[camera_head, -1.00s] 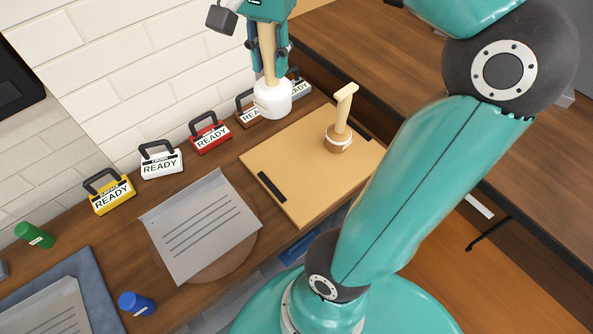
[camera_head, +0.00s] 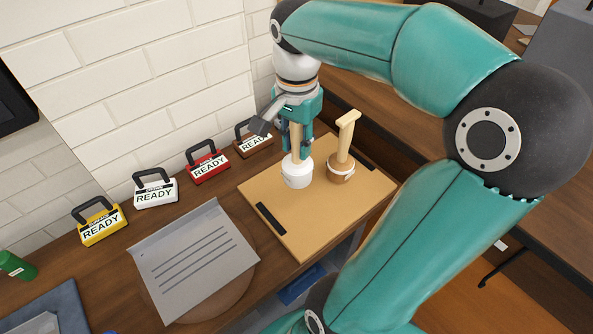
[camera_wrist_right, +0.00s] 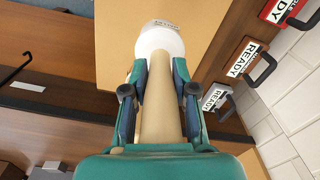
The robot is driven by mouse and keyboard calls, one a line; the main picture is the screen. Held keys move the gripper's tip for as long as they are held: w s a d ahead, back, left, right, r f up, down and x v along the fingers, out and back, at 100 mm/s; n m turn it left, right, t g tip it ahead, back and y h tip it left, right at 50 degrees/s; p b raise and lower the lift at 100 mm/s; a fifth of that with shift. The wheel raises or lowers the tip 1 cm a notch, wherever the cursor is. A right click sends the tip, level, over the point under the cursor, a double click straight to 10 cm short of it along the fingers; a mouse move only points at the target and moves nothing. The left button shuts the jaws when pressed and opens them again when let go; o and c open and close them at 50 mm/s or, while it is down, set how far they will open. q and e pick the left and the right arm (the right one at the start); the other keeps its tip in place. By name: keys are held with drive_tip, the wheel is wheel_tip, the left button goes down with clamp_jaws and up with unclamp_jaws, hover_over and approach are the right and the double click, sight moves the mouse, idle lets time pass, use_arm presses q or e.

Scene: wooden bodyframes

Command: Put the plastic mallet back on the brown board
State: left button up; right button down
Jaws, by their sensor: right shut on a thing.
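The plastic mallet (camera_head: 297,173) has a white head and a pale wooden handle. My right gripper (camera_head: 296,139) is shut on its handle, with the head hanging down. In the head view the white head is over the brown board (camera_head: 305,221), left of another mallet; I cannot tell whether it touches the board. In the right wrist view the handle (camera_wrist_right: 155,110) runs between the fingers of my right gripper (camera_wrist_right: 157,92), and the white head (camera_wrist_right: 160,42) is beyond them against the board (camera_wrist_right: 118,40). My left gripper is not in view.
A mallet with a brown head (camera_head: 341,167) stands on the board. Yellow (camera_head: 101,225), white (camera_head: 155,193), red (camera_head: 208,166) and brown (camera_head: 254,144) READY tags line the wall. A grey sheet (camera_head: 190,262) lies left of the board. The board's front part is clear.

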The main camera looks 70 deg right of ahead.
sight(297, 167)
drive_tip(key=shift+f+b, duration=0.45)
drive_tip(key=shift+f, duration=3.1)
drive_tip(key=c, duration=0.9)
unclamp_jaws()
drive_tip(key=shift+f, duration=0.1)
wheel_tip(297, 167, up, 12)
drive_tip(key=shift+r+p, duration=0.15)
drive_tip(key=shift+p, duration=0.85)
